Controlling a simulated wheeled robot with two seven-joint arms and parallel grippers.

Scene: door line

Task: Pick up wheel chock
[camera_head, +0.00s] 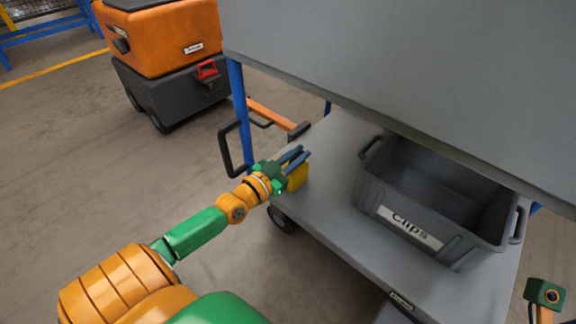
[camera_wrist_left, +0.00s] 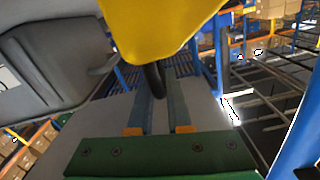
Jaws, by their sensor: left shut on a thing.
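The yellow wheel chock (camera_head: 298,178) is at the left end of the cart's lower shelf, beside the fingers of my left gripper (camera_head: 293,156). In the left wrist view the chock (camera_wrist_left: 165,28) fills the top middle, and a dark loop-like part of it runs down between the two fingers (camera_wrist_left: 160,95). My left gripper is shut on this part. I cannot tell whether the chock touches the shelf. Only a green and orange piece of my right arm shows at the lower right of the head view; its fingers are out of view.
A grey bin (camera_head: 425,240) labelled "Clips" stands on the lower shelf (camera_head: 335,150), right of the chock. The cart's upper shelf (camera_head: 410,70) overhangs it. A blue post (camera_head: 239,105) and a black handle (camera_head: 226,150) are close by the gripper. An orange vehicle (camera_head: 165,45) stands behind.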

